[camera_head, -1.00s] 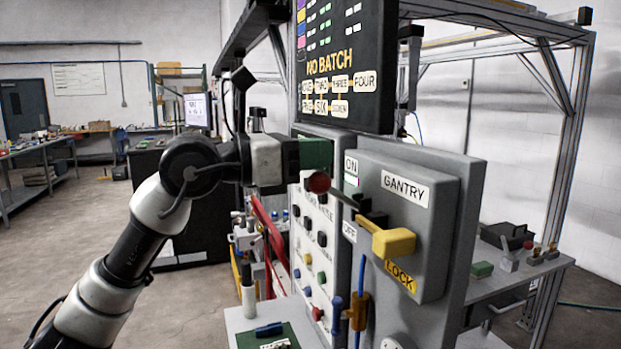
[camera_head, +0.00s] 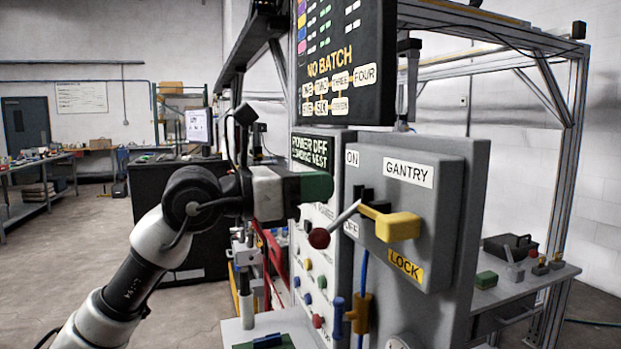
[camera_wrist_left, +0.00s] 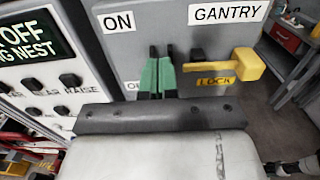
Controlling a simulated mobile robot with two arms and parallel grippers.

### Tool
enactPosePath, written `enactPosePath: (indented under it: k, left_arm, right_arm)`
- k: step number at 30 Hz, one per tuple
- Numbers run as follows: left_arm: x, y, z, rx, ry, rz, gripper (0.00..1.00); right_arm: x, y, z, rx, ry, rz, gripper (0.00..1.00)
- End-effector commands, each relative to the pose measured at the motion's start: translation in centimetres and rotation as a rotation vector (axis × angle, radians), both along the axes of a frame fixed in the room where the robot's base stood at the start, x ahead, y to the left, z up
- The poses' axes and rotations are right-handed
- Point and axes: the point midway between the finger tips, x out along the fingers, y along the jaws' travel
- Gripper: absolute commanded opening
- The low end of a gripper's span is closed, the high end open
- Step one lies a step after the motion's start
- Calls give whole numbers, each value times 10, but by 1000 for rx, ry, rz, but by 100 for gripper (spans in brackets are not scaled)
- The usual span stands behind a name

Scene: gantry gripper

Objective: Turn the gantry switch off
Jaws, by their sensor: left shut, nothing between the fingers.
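The gantry switch is a lever with a dark red knob (camera_head: 319,238) on the grey GANTRY box (camera_head: 448,225). The lever slants down and left, with its knob beside the OFF label (camera_head: 351,229) and below the ON label (camera_head: 352,158). A yellow handle (camera_head: 398,226) sticks out above the LOCK label (camera_head: 406,267); it also shows in the wrist view (camera_wrist_left: 236,65). My left gripper (camera_head: 317,187) is shut and empty, above the knob. In the wrist view its green fingers (camera_wrist_left: 158,76) are together in front of the box, partly covering the OFF label; the knob is hidden there.
A white button panel (camera_head: 316,265) stands left of the box, below a "POWER OFF LOADING NEST" display (camera_head: 309,151). A black NO BATCH screen (camera_head: 345,70) hangs above. A blue and orange fitting (camera_head: 358,313) is below the lever. A side table (camera_head: 525,283) is at right.

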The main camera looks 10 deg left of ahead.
Motion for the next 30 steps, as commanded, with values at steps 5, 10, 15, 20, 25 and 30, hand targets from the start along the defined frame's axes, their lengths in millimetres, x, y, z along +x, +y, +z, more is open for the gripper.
enactPosePath:
  k: [5,10,15,20,25,30]
  left_arm:
    - [-2,3,4,0,-1,1,0]
    - [-9,13,11,-1,-3,2,0]
    - [-13,20,13,0,-1,1,0]
    - [-25,38,10,0,-2,3,0]
    - [-39,59,10,0,-4,3,0]
    - [-49,73,11,0,-1,2,0]
  right_arm:
    - [0,0,1,0,0,0,0]
    - [0,0,2,0,0,0,0]
    - [0,1,0,1,0,-1,0]
    - [0,2,-11,2,-1,-1,0]
    - [0,2,-20,2,-1,-2,0]
    - [0,2,-25,2,-1,-2,0]
